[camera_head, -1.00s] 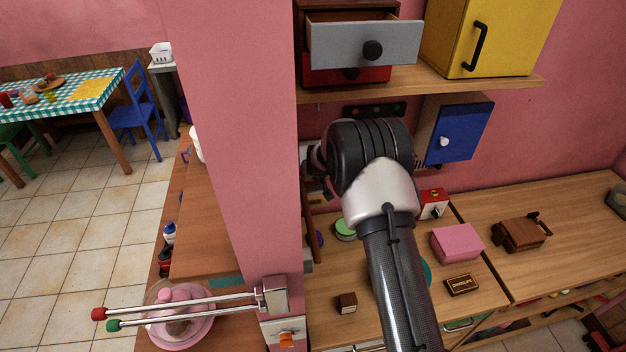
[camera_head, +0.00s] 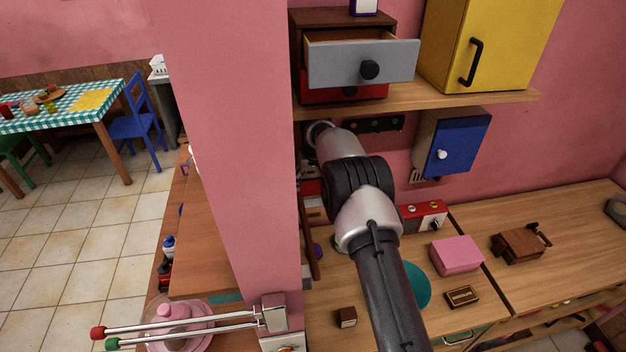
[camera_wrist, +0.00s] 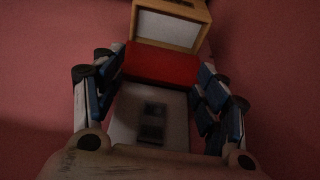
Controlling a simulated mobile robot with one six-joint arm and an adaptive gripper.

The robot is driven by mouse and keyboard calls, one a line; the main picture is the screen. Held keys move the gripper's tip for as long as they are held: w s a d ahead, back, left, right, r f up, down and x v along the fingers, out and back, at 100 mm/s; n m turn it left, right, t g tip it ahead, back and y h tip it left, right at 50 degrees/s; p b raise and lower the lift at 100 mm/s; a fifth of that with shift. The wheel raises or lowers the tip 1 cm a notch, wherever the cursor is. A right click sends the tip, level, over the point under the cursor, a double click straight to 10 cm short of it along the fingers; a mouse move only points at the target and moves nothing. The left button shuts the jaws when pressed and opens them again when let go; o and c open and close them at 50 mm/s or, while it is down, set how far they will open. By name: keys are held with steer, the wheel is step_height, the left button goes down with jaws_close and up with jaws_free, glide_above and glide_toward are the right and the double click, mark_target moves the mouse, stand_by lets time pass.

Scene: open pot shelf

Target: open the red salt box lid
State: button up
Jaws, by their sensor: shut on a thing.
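In the wrist view, the red lid (camera_wrist: 160,65) lies between the two fingers of my gripper (camera_wrist: 163,72), which is shut on it. The picture is dim, and the lid's hinge and opening angle do not show clearly. In the head view, the gripper and salt box are hidden behind my arm and the pink pillar.
A wooden-framed box with a pale front (camera_wrist: 172,25) is just beyond the lid. The pink pillar (camera_head: 225,150) stands left of my arm. Above are a jutting grey drawer (camera_head: 360,62) and yellow cabinet (camera_head: 478,45). A blue-doored cabinet (camera_head: 458,145) hangs right. The counter holds a pink box (camera_head: 456,255).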

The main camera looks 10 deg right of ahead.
steer(key=shift+s+a+f, duration=0.2)
steer(key=shift+a+f, duration=0.15)
steer(key=shift+f, duration=0.35)
steer(key=o, duration=1.1)
steer(key=shift+c, duration=0.2)
steer(key=o, duration=0.4)
steer(key=shift+w+a+f, duration=0.15)
steer(key=shift+w+f, duration=0.05)
steer(key=shift+w, duration=0.15)
steer(key=o, duration=0.4)
steer(key=shift+w, duration=0.1)
steer(key=shift+c, duration=0.2)
steer(key=shift+r, duration=0.1)
steer(key=shift+d+r, duration=0.15)
steer(key=shift+d, duration=0.1)
